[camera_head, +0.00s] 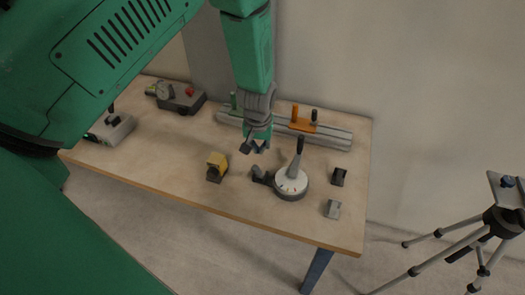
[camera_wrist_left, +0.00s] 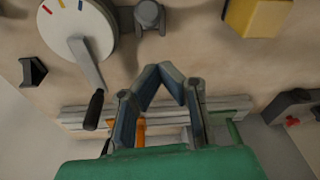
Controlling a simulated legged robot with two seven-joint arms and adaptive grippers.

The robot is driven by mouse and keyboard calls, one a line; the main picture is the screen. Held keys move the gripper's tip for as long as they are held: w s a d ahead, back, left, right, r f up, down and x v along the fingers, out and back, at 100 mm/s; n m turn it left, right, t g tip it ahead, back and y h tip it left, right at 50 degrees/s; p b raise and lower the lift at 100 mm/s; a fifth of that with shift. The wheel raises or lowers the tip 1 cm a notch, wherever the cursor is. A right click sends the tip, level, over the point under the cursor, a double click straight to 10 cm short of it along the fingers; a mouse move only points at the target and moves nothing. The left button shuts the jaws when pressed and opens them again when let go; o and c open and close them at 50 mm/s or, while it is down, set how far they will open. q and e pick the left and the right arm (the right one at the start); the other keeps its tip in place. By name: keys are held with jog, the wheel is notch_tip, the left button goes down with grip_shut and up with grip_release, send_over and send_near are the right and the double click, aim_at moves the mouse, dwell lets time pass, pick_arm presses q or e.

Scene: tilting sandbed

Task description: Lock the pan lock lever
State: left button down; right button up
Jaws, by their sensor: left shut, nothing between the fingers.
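A round device with a white dial (camera_head: 291,184) with coloured marks stands on the table. A grey lever with a black grip (camera_head: 300,146) rises from it. In the left wrist view the dial (camera_wrist_left: 72,25) is at top left, and the black grip (camera_wrist_left: 94,110) is left of my fingers. I cannot tell from the frames whether this lever is the pan lock lever or whether it is locked. My left gripper (camera_head: 254,147) is shut and empty, above the table to the left of the lever and apart from it. It also shows in the left wrist view (camera_wrist_left: 170,76).
A grey knobbed piece (camera_head: 260,175) sits beside the dial. A yellow block (camera_head: 217,162) lies further left. A rail (camera_head: 335,134) with an orange clamp (camera_head: 302,121) lies behind. Two small blocks (camera_head: 338,177) (camera_head: 332,209) lie right. A tripod (camera_head: 485,230) stands on the floor.

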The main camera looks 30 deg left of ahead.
pick_arm(q)
jog(key=s+d+r, duration=0.1)
jog(key=s+r, duration=0.4)
jog(key=r, duration=0.1)
jog(key=shift+s+d+b, duration=0.3)
jog(key=shift+s+b, duration=0.05)
pick_arm(e)
jog(key=shift+s+f, duration=0.35)
pick_arm(q)
jog(key=shift+r, duration=0.1)
jog(key=shift+a, duration=0.25)
pick_arm(e)
jog(key=shift+a, duration=0.25)
